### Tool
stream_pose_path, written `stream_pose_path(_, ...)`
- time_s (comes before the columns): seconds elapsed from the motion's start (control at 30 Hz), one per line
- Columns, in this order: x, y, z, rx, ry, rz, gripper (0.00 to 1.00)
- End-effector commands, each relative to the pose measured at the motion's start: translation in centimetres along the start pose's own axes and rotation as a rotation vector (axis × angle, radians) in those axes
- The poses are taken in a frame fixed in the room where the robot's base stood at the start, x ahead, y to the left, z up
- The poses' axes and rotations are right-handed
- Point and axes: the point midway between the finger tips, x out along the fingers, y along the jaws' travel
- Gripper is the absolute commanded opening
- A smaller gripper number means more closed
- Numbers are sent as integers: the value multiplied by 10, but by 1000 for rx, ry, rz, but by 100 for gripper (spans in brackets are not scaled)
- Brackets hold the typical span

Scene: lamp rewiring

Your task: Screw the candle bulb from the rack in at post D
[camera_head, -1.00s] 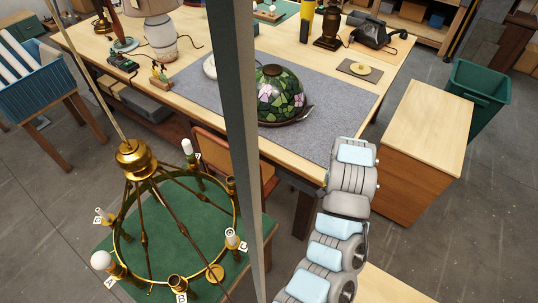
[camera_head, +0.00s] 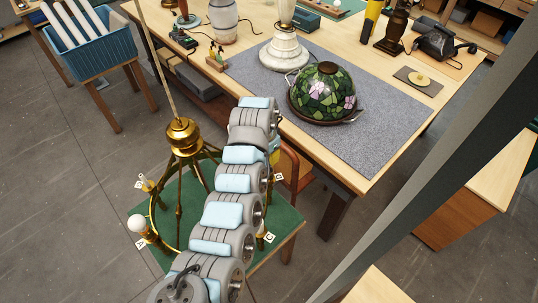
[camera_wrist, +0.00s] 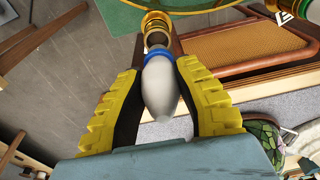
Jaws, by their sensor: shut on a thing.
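My gripper (camera_wrist: 160,95) is shut on a white candle bulb (camera_wrist: 160,88) with a blue collar, held between yellow ribbed fingers. The bulb's base end points at a brass socket (camera_wrist: 155,22) on the chandelier; it is very close to the socket mouth, and I cannot tell whether it is inside. The socket's own letter is not readable. In the head view my arm covers much of the chandelier (camera_head: 180,138), its posts and the bulb. A round white bulb (camera_head: 137,223) stands at post A.
The chandelier is over a green-topped table (camera_head: 285,225). A chair (camera_wrist: 240,50) stands close beside the gripper. The workbench (camera_head: 365,180) behind bears a stained-glass shade (camera_head: 322,92) and a white lamp base (camera_head: 284,52). A grey upright post (camera_head: 430,160) crosses the right side.

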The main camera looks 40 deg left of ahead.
Motion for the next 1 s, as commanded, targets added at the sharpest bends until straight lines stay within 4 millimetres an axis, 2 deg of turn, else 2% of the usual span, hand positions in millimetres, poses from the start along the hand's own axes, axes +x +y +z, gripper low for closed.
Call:
stream_pose_path(0.8, 39, 0, 4, 0, 0, 0, 0)
stream_pose_path(1.0, 42, 0, 5, -1, 0, 0, 0)
